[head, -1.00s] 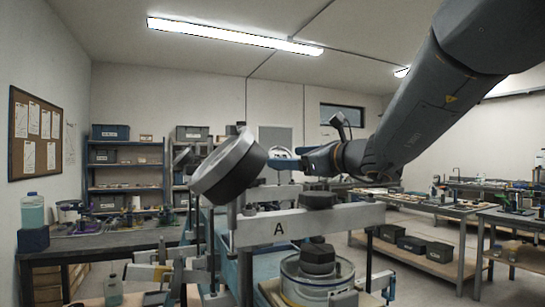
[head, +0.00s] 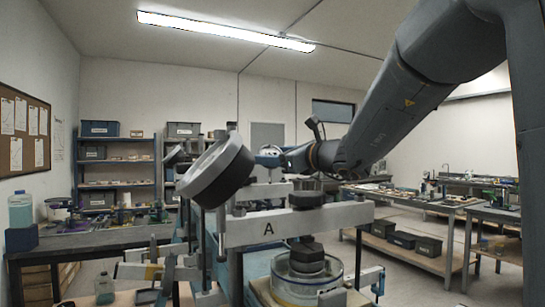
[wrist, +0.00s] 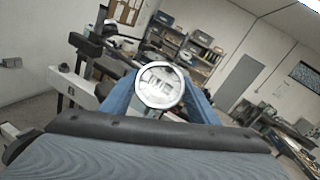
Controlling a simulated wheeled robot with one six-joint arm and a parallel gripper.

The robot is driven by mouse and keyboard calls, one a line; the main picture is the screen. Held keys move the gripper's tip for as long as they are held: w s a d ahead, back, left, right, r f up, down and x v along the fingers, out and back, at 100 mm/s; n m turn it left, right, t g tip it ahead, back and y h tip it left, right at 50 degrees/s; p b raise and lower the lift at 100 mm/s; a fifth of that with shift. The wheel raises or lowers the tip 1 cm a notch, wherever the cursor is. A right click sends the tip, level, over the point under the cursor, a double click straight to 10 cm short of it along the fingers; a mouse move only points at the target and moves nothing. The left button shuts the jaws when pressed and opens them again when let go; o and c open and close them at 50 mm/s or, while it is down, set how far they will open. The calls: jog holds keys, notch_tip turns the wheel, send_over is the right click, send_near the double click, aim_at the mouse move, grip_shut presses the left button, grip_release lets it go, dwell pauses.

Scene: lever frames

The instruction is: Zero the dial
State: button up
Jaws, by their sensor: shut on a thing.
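A large round dial housing (head: 215,172), dark with a pale rim, is tilted above the left end of a pale beam marked A (head: 300,223) in the head view; I cannot see a scale or pointer on it. My gripper (head: 272,158) is just right of and behind that housing, above the beam, its tips small and partly hidden. In the wrist view my gripper (wrist: 158,95) has its blue fingers on both sides of a round silver-rimmed disc (wrist: 158,84), shut on it. Marks on the disc face are too small to read.
Another marked beam (wrist: 70,92) is at left in the wrist view. Benches stand left (head: 95,238) and right (head: 420,205); shelves (head: 115,165) line the back wall.

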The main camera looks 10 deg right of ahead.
jog(key=shift+m+t+h+b, duration=0.35)
jog(key=shift+m+b, duration=0.35)
jog(key=shift+b, duration=0.4)
jog(key=shift+m+h, duration=0.3)
jog(key=shift+h, duration=0.05)
jog(key=o, duration=1)
jog(key=shift+o, duration=0.2)
jog(key=shift+s, duration=0.1)
jog(key=b+v, duration=0.2)
jog(key=v, duration=0.5)
jog(key=shift+s, duration=0.3)
jog(key=shift+d, duration=0.15)
